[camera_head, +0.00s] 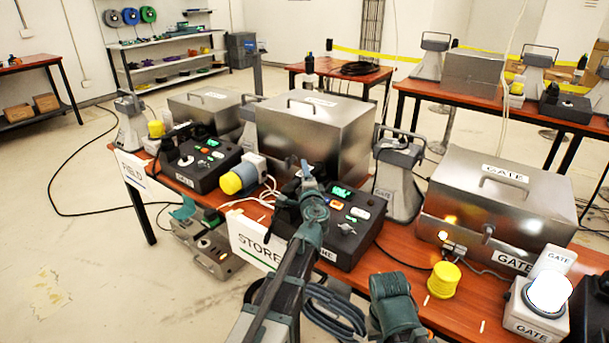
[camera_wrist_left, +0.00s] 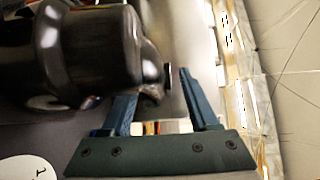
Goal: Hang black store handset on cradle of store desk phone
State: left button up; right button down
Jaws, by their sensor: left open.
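The store desk phone (camera_head: 346,238) is a black box with a green display and knobs, behind the STORE sign on the table's near edge. The black store handset (camera_head: 287,211) shows at the phone's left side, partly hidden by my left arm; the cradle is hidden there. My left gripper (camera_head: 308,174) is over this left side. In the left wrist view a large rounded black part, apparently the handset (camera_wrist_left: 90,50), fills the upper left, beside and partly behind the left finger. The fingers of my left gripper (camera_wrist_left: 152,85) are apart.
A steel case (camera_head: 320,125) stands behind the phone, and a grey handled device (camera_head: 400,180) to its right. The field phone (camera_head: 200,163) and a yellow-capped plug (camera_head: 235,181) are to its left. A yellow cylinder (camera_head: 444,280) and the GATE case (camera_head: 500,195) are farther right.

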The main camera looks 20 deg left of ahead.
pick_arm(q)
jog(key=v, duration=1.2)
jog(key=s+d+n+g+h+p, duration=0.3)
jog(key=s+d+g+p, duration=0.3)
jog(key=s+p, duration=0.5)
jog(key=s+d+n+g+h+p, duration=0.2)
jog(key=s+d+n+g+p, duration=0.4)
jog(key=s+g+p, duration=0.5)
jog(key=s, duration=0.3)
jog(key=shift+s+n+h, duration=0.15)
jog(key=shift+n+h, duration=0.15)
jog(key=shift+h, duration=0.1)
